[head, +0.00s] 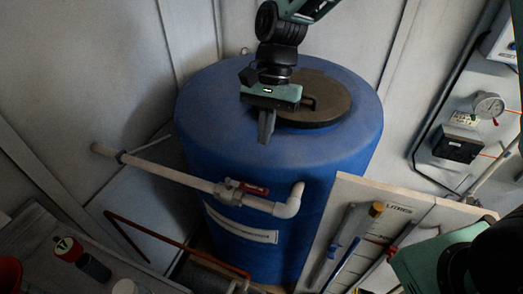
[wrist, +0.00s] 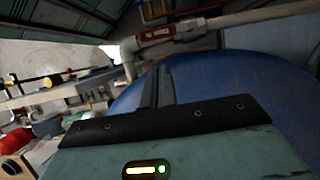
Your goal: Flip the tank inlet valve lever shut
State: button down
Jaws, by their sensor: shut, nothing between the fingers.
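The tank inlet valve (head: 229,190) sits on a pale pipe across the front of the blue tank (head: 330,160). Its red lever (head: 256,190) lies along the pipe, pointing right toward the elbow. In the wrist view the red lever (wrist: 170,33) with white lettering shows near the top, beyond the fingers. My gripper (head: 266,138) points down over the tank's top, above and behind the lever in the head view, and apart from it. Its fingers (wrist: 162,88) are together with nothing between them.
A dark round lid (head: 325,105) is on the tank top beside my gripper. A pale board (head: 345,215) with tubes stands front right. A gauge (head: 488,106) is on the right wall. Bottles (head: 92,266) stand lower left. Space above the lever looks clear.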

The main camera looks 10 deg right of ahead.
aim_at(251, 188)
jog(key=p+x, duration=0.2)
jog(key=x, duration=0.7)
jog(key=shift+s+a+f, duration=0.1)
